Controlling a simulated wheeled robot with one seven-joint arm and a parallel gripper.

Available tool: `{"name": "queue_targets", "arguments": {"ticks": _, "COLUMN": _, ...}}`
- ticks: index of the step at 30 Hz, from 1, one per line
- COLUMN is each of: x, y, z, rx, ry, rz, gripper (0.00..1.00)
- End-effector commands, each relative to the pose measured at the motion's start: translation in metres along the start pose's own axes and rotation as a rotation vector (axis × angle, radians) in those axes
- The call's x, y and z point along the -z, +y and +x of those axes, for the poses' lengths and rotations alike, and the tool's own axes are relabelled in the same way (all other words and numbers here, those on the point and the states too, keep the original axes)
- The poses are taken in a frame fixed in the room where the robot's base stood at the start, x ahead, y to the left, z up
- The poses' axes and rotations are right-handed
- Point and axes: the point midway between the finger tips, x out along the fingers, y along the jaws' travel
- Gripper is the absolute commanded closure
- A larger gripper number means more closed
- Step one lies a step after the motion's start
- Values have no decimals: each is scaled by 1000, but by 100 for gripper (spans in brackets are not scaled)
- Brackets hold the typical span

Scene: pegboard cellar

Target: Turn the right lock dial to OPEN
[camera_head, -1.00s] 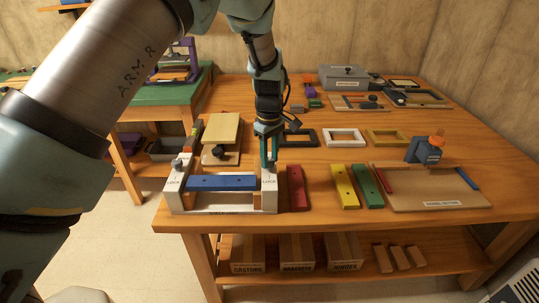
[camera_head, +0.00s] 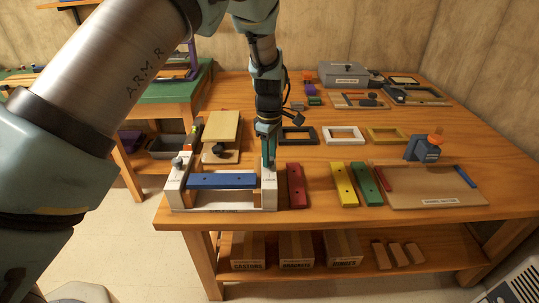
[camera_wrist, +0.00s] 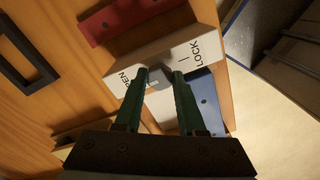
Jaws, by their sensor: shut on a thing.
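A white lock fixture (camera_head: 222,206) stands at the near left of the bench, with a blue bar (camera_head: 221,181) across it. My gripper (camera_head: 268,164) points down over its right end block and is shut on the right lock dial. In the wrist view, my fingertips (camera_wrist: 161,73) close around the small grey right lock dial (camera_wrist: 159,85). OPEN is printed to the left of the dial and LOCK to the right, with a short line beside LOCK. The fingers partly hide the dial and OPEN. The left lock dial (camera_head: 178,163) stands free on the left block.
A red bar (camera_head: 296,186) lies close to the right of the fixture, with yellow (camera_head: 344,185) and green (camera_head: 365,185) bars beyond. A wooden board with a black knob (camera_head: 219,149) stands close behind. The bench's front edge is just in front.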

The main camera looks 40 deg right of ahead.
Motion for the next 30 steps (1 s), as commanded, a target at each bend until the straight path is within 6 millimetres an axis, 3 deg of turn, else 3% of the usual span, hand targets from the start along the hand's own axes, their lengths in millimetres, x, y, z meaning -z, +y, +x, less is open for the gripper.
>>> {"name": "queue_targets", "arguments": {"ticks": 1, "x": 1, "y": 1, "z": 0, "rx": -3, "ry": 1, "rz": -2, "gripper": 100}}
{"name": "queue_targets", "arguments": {"ticks": 2, "x": 1, "y": 1, "z": 0, "rx": -3, "ry": 1, "rz": -2, "gripper": 60}}
{"name": "queue_targets", "arguments": {"ticks": 9, "x": 1, "y": 0, "z": 0, "rx": -1, "ry": 1, "rz": 0, "gripper": 33}}
{"name": "queue_targets", "arguments": {"ticks": 20, "x": 0, "y": 1, "z": -6, "rx": -3, "ry": 1, "rz": 1, "gripper": 31}}
{"name": "queue_targets", "arguments": {"ticks": 30, "x": 0, "y": 1, "z": -65, "rx": -5, "ry": 1, "rz": 1, "gripper": 31}}
